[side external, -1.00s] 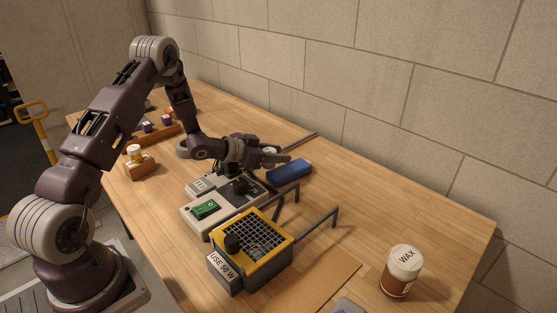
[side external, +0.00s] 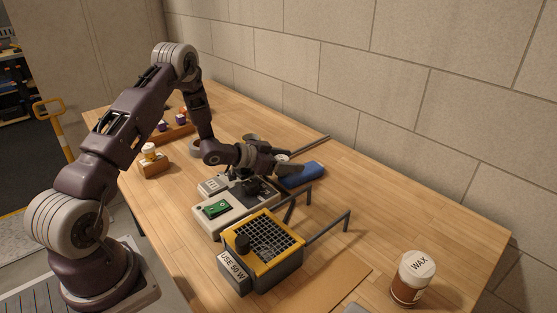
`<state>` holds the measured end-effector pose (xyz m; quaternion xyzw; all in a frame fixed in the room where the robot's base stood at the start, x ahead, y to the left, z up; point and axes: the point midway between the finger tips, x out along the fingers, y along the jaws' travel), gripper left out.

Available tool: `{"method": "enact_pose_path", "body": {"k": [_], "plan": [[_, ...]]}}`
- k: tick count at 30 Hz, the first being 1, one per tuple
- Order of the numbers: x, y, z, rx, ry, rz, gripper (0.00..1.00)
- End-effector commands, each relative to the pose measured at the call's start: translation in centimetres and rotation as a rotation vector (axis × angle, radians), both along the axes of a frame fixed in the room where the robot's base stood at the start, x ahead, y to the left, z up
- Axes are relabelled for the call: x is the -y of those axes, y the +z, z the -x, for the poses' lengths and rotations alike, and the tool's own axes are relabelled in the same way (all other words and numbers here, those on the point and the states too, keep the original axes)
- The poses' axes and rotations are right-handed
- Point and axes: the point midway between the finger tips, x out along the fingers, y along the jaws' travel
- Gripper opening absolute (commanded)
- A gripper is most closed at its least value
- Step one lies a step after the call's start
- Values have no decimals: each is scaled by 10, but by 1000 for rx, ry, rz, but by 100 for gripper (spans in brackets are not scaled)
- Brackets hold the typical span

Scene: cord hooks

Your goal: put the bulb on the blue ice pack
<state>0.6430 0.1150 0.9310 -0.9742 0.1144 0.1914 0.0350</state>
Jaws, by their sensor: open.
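The blue ice pack (side external: 304,174) lies flat on the table behind the yellow-topped heater box. My gripper (side external: 281,165) is open at the pack's left end, low over the grey device; I cannot tell if it touches the pack. A small pale round thing (side external: 282,158) shows at the fingers, partly hidden; it may be the bulb, but I cannot tell whether it is between the fingers or behind them.
A grey box with a green switch (side external: 216,209) and a yellow-topped box (side external: 262,240) with rods stand in front. A WAX jar (side external: 411,279) is at right. The table right of the pack is clear.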

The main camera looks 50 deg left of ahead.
Motion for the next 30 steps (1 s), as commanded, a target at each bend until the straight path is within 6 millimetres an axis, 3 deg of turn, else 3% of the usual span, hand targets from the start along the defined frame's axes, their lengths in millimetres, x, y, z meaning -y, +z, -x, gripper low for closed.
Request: {"method": "enact_pose_path", "body": {"k": [12,17,20,23,26,29,30], "plan": [[-20,34,82,-1,5,2,64],[-24,42,102,-2,2,0,64],[-25,51,102,-13,9,-30,64],[-26,79,92,-73,55,-148,64],[-20,128,94,-166,159,-280,64],[2,181,124,-259,277,-335,64],[16,199,145,-301,318,-331,64]]}}
